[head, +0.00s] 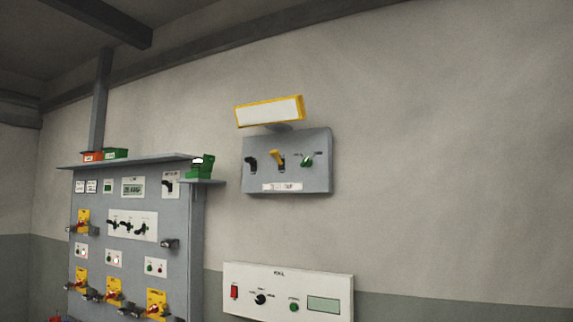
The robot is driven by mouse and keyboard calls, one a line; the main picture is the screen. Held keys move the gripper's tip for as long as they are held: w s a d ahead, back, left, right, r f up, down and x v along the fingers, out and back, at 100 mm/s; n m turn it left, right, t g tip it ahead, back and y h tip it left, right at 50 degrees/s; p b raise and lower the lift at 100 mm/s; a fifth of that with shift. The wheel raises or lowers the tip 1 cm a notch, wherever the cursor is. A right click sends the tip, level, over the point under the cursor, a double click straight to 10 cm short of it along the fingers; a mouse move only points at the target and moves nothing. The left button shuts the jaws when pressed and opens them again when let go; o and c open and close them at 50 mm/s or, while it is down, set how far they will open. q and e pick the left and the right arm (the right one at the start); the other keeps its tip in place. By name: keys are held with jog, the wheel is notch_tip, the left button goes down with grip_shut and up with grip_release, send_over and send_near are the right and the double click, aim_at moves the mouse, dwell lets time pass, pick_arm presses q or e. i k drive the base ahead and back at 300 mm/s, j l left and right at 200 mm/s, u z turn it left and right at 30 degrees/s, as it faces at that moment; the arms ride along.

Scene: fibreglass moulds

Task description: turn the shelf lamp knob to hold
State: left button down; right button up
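No label that I can read names the shelf lamp knob, so I cannot tell for sure which knob it is. A grey wall box (318,175) carries a black knob (251,164), a yellow knob (278,159) and a green knob (307,160). Its white label (282,187) is too blurred to read. A yellow-framed white lamp or sign (269,111) stands above the box. A black knob (260,299) is also on the white panel (335,283) below. Neither of my grippers is in view.
A grey cabinet (186,225) at left bears several yellow-plated switches, small buttons and a display (133,187). A green bin (200,168) sits on its side shelf. The white panel also has a red switch (234,291) and a green button (294,307). The wall at right is bare.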

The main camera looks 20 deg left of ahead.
aim_at(307, 162)
jog(key=i+j+u, duration=0.15)
jog(key=i, duration=0.3)
jog(key=i+j+u, duration=0.15)
jog(key=i+j, duration=0.2)
jog(key=i+j+u, duration=0.15)
jog(key=i, duration=0.4)
jog(key=i+j+u, duration=0.15)
jog(key=i, duration=0.3)
